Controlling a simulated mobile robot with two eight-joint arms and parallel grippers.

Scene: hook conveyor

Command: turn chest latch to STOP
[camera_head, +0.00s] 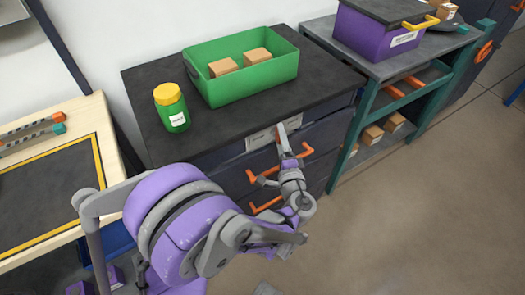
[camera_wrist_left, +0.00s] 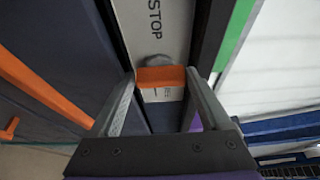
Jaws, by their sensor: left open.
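The chest latch (camera_head: 281,133) is a small orange bar on the front top edge of the dark drawer chest (camera_head: 237,148). In the left wrist view the orange latch (camera_wrist_left: 161,77) lies across a pale label plate (camera_wrist_left: 155,30), just below a grey round pivot. The word STOP is printed on the plate beyond the pivot. My left gripper (camera_head: 286,154) is at the chest front by the latch. In the left wrist view its open fingers (camera_wrist_left: 160,88) stand on either side of the latch; I cannot tell whether they touch it. My right gripper is not in view.
Orange drawer handles (camera_head: 268,177) stick out below the latch. A green bin (camera_head: 240,88) with two cardboard boxes and a yellow-lidded green jar (camera_head: 172,108) stand on the chest top. A teal-framed cart (camera_head: 352,62) carrying a purple box stands right. Floor in front is clear.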

